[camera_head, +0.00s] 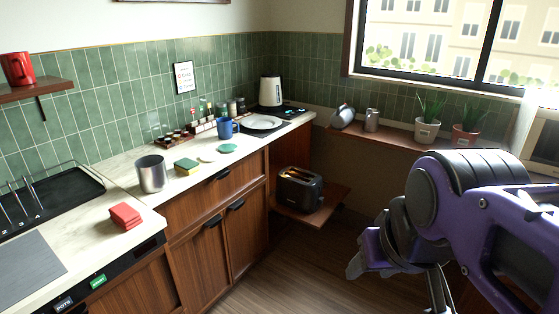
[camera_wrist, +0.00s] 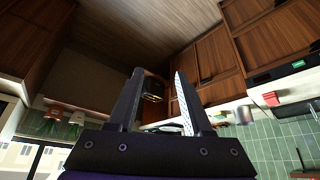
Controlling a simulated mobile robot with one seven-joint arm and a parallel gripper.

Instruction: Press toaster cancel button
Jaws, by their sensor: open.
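The black toaster (camera_head: 299,192) stands on a low wooden shelf at the end of the counter, with bread showing in its slots. Its cancel button is too small to make out. My arm is at the right of the head view, apart from the toaster and to its right. In the wrist view, which looks upside down, my gripper (camera_wrist: 158,74) is open and empty. The toaster (camera_wrist: 153,89) shows small and distant between the two fingers, partly hidden by the left one.
The low shelf (camera_head: 318,216) juts out beside the wooden cabinets (camera_head: 230,235). The counter holds a metal cup (camera_head: 151,174), sponge (camera_head: 186,167), blue mug (camera_head: 225,128) and white kettle (camera_head: 270,92). A window ledge (camera_head: 390,133) carries potted plants. The floor (camera_head: 300,260) before the toaster is clear.

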